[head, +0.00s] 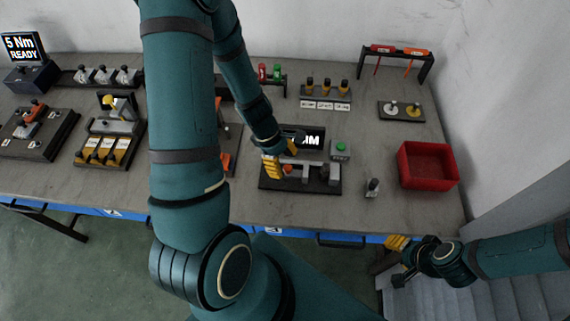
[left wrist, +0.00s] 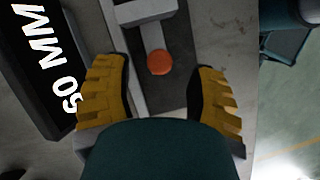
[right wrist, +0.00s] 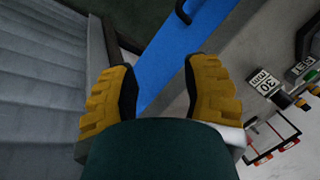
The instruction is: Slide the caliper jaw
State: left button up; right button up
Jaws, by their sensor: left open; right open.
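The caliper has a grey beam and grey jaws on a dark base plate (head: 300,187), near the table's front edge in the head view. A round orange knob (head: 288,169) sits on it; in the left wrist view the orange knob (left wrist: 160,62) lies between and slightly beyond my open fingers. A grey jaw block (left wrist: 147,12) shows at the top of that view. My left gripper (head: 279,158) is open, empty and above the caliper's left part; contact cannot be told. My right gripper (head: 399,261) is open and empty, off the table's front edge at the right.
A black display (head: 312,140) with MM lettering stands behind the caliper, partly hidden by my arm. A green-button box (head: 341,149) and a small grey-black part (head: 373,187) are to the right. A red bin (head: 428,166) is at the right edge. Steps (right wrist: 45,100) lie below my right gripper.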

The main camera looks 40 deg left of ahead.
pick_arm(q)
jog(key=v, duration=1)
jog(key=shift+r, duration=0.15)
jog(key=shift+s+a, duration=0.1)
jog(key=shift+s, duration=0.05)
